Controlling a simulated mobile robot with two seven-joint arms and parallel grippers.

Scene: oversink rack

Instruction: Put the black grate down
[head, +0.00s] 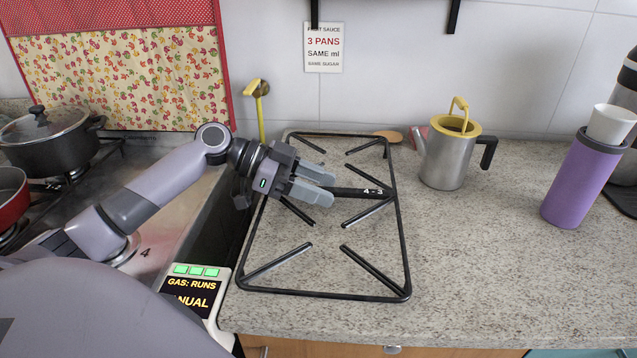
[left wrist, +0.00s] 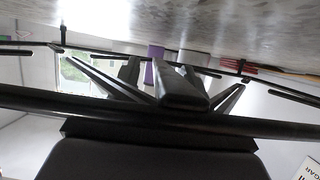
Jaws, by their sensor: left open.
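The black grate (head: 320,294) lies flat on the speckled stone counter, right of the stove. A dark tag marked "4-3" (head: 372,191) shows at its middle bar. My left gripper (head: 330,187) reaches in from the left over the grate's left side, its two grey fingers apart around the inner end of that bar. In the left wrist view the grate's bars (left wrist: 50,101) cross close in front of the camera. Part of the grate's left side is hidden behind my gripper. My right gripper is not in view.
A metal watering can (head: 446,160) and a purple bottle (head: 580,185) stand right of the grate. A black pot (head: 50,140) is on the stove at left. A gas display (head: 192,292) sits by the grate's front left corner. The counter's right front is clear.

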